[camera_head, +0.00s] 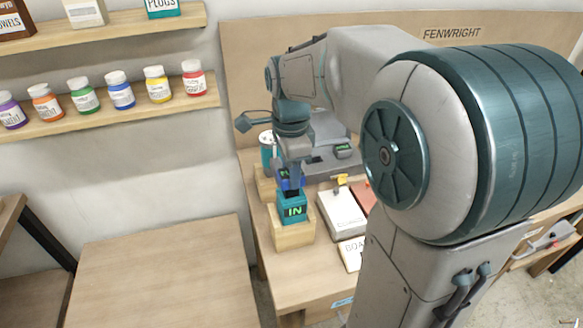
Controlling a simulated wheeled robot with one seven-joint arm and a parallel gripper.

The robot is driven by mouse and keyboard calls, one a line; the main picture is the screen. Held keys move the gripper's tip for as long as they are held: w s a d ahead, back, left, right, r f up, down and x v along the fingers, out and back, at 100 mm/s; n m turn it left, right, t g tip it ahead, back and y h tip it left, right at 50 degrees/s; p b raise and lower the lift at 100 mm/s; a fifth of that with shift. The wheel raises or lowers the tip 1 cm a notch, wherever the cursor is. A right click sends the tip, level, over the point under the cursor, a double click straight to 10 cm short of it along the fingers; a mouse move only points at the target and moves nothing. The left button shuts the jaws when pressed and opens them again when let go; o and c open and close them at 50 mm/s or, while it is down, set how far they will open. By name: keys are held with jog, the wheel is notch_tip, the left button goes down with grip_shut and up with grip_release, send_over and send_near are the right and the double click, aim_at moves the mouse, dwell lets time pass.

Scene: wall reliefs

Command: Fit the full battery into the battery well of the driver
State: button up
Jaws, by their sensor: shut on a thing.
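A grey unit (335,163) with a small green display stands behind my gripper, beside a teal-and-white can (267,150). Shelves with several paint bottles (121,91) hang at left. A lower wooden table (160,275) is bare.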

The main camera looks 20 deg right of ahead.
jog(key=shift+f+b, duration=1.05)
jog(key=shift+f, duration=0.5)
jog(key=o, duration=1.2)
jog(key=shift+r, duration=0.1)
notch_tip(320, 180, up, 14)
jog(key=shift+f, duration=0.1)
